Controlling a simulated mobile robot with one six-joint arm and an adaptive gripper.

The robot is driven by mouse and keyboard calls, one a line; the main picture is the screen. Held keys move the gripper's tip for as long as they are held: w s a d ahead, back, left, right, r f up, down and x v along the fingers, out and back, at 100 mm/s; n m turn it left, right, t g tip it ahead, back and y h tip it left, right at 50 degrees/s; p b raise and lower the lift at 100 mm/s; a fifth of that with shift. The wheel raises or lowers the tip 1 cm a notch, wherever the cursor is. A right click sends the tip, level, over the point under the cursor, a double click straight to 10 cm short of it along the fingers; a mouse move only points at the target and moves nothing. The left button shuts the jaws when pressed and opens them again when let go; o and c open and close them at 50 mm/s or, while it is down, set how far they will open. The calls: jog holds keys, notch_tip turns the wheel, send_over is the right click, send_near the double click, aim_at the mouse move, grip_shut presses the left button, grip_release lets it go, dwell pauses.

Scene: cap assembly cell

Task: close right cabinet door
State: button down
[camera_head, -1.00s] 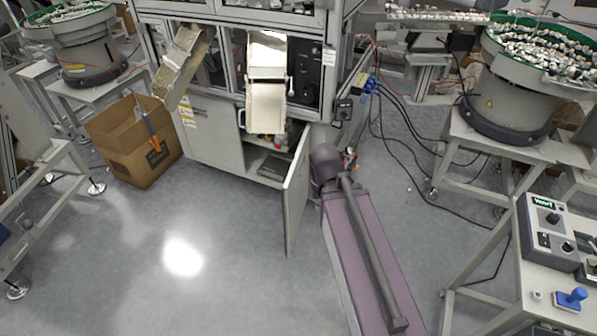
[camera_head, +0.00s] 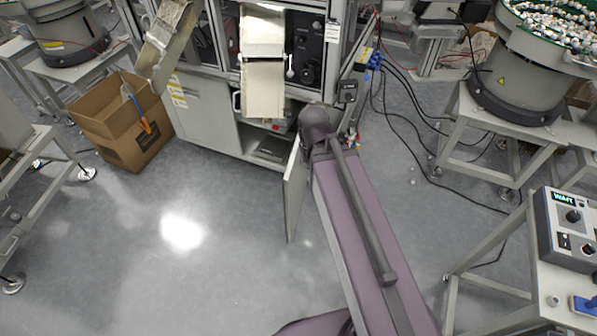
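The right cabinet door (camera_head: 292,195) is a grey panel standing open, swung out from the lower cabinet and seen nearly edge-on. Its upper part is partly hidden by my arm. The cabinet opening (camera_head: 262,140) beside it shows a dark flat item on the floor inside. The left cabinet door (camera_head: 205,112) is shut. My purple arm reaches in from the bottom right, and its dark far joint is in front of the cabinet's right corner, just right of the open door. My gripper is not visible; I cannot tell whether anything touches the door.
A cardboard box (camera_head: 122,125) stands left of the cabinet. Metal chutes (camera_head: 263,88) hang over the cabinet front. Cables (camera_head: 410,150) lie on the floor to the right, near a stand with a bowl feeder (camera_head: 520,90). The floor (camera_head: 200,270) before the door is clear.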

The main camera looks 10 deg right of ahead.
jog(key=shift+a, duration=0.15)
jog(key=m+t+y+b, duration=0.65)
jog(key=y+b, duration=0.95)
jog(key=b, duration=2.6)
send_near(291, 173)
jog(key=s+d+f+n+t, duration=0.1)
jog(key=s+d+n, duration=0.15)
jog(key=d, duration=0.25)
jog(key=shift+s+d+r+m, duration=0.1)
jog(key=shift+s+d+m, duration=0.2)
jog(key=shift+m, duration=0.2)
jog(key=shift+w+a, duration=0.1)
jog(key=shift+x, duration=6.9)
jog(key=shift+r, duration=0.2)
